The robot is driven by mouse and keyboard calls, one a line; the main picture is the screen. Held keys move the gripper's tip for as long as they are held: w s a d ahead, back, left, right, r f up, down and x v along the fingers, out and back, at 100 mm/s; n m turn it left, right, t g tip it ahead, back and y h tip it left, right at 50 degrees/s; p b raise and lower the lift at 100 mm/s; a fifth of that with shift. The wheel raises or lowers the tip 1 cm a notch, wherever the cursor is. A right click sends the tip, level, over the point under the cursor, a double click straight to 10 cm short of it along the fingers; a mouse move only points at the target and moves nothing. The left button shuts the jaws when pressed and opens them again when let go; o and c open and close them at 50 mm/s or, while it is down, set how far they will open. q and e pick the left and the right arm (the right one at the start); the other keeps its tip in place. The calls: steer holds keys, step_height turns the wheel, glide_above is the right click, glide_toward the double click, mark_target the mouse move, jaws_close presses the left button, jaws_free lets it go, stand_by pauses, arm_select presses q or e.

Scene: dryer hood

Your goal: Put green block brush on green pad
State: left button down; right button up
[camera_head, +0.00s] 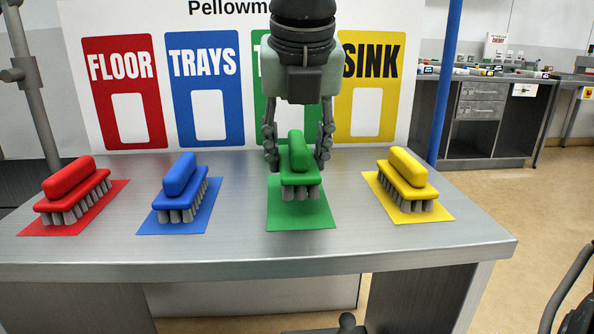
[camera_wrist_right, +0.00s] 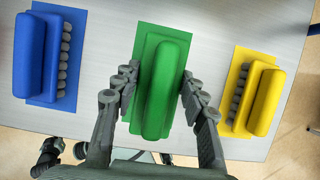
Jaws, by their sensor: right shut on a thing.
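The green block brush (camera_head: 297,160) is upright, bristles down, over the green pad (camera_head: 300,215). I cannot tell for sure whether its bristles touch the pad. My right gripper (camera_head: 298,155) comes from above and is shut on the brush's handle, one finger on each side. In the right wrist view the green brush (camera_wrist_right: 160,90) lies lengthwise between the fingers of the right gripper (camera_wrist_right: 160,93), with the green pad (camera_wrist_right: 150,40) showing around it. My left gripper is not clearly seen in the head view.
A red brush (camera_head: 72,190) and a blue brush (camera_head: 180,188) stand on matching pads to the left. A yellow brush (camera_head: 407,180) stands on a yellow pad (camera_head: 440,212) to the right. A sign board (camera_head: 185,20) stands behind. The metal table (camera_head: 350,240) is bare between the pads.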

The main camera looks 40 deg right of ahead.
step_height(320, 180, down, 3)
steer(key=shift+r+b, duration=0.1)
steer(key=shift+b, duration=0.2)
steer(key=shift+f, duration=0.25)
steer(key=shift+r, duration=0.1)
arm_select(q)
steer(key=shift+s+r, duration=0.15)
steer(key=shift+r, duration=0.4)
arm_select(e)
steer(key=o, duration=1.1)
arm_select(q)
steer(key=shift+r, duration=0.15)
steer(key=shift+r, duration=0.15)
